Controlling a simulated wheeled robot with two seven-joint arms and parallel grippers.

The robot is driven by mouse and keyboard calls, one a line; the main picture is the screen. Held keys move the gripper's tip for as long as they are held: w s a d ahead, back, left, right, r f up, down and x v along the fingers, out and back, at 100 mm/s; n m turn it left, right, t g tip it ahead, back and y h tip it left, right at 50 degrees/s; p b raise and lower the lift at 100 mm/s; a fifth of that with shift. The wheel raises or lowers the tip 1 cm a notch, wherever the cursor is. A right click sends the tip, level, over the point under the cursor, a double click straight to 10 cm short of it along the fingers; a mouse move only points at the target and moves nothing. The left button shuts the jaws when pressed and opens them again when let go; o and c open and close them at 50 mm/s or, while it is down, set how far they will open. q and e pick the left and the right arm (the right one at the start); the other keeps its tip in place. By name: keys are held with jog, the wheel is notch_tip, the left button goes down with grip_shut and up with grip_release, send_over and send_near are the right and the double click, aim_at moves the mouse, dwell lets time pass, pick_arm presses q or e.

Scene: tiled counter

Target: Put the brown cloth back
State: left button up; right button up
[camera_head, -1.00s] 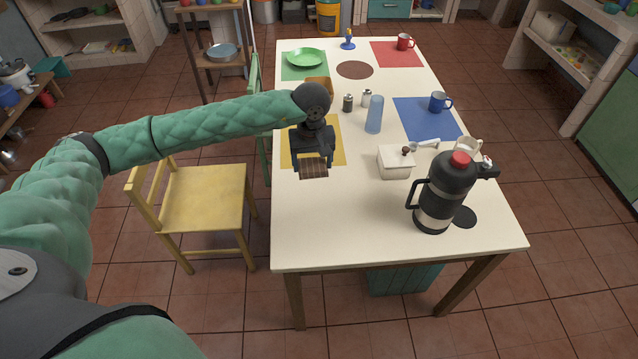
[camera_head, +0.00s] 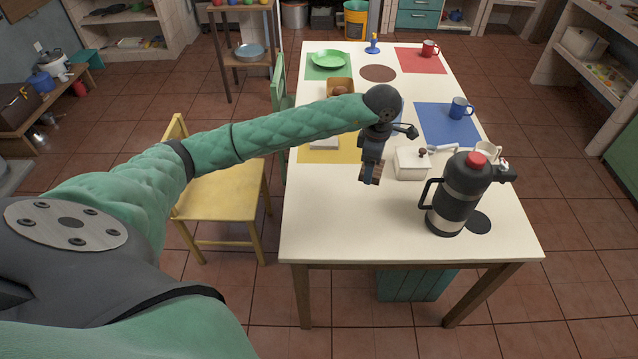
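My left gripper (camera_head: 371,168) reaches in from the left and hangs over the table just left of the white lidded box. A small brown, lined piece, which looks like the brown cloth (camera_head: 371,176), is between its fingertips. The gripper seems shut on it. The gripper and forearm hide part of the table behind them. My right gripper is not in view.
On the white table (camera_head: 330,220) stand the white box (camera_head: 411,165), a dark jug (camera_head: 457,200), a blue mug (camera_head: 460,108), a green plate (camera_head: 328,59) and an orange-brown container (camera_head: 341,84). A yellow mat (camera_head: 318,155) lies left. The front left is bare.

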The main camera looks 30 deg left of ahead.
pick_arm(q)
jog(key=w+a+f+n+b, duration=0.2)
jog(key=a+f+n, duration=0.1)
jog(key=n, duration=0.7)
pick_arm(e)
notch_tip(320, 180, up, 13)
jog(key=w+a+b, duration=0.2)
jog(key=b, duration=0.1)
pick_arm(q)
jog(key=n+p, duration=0.5)
jog(key=n, duration=0.7)
send_over(315, 180)
notch_tip(315, 180, down, 11)
jog(key=shift+r, duration=0.2)
jog(key=shift+f+p, duration=1.1)
jog(key=shift+f, duration=1)
jog(key=shift+m, duration=0.3)
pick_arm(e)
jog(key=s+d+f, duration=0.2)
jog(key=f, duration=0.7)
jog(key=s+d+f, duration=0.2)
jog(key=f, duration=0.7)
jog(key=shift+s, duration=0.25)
pick_arm(q)
jog(key=shift+f, duration=0.1)
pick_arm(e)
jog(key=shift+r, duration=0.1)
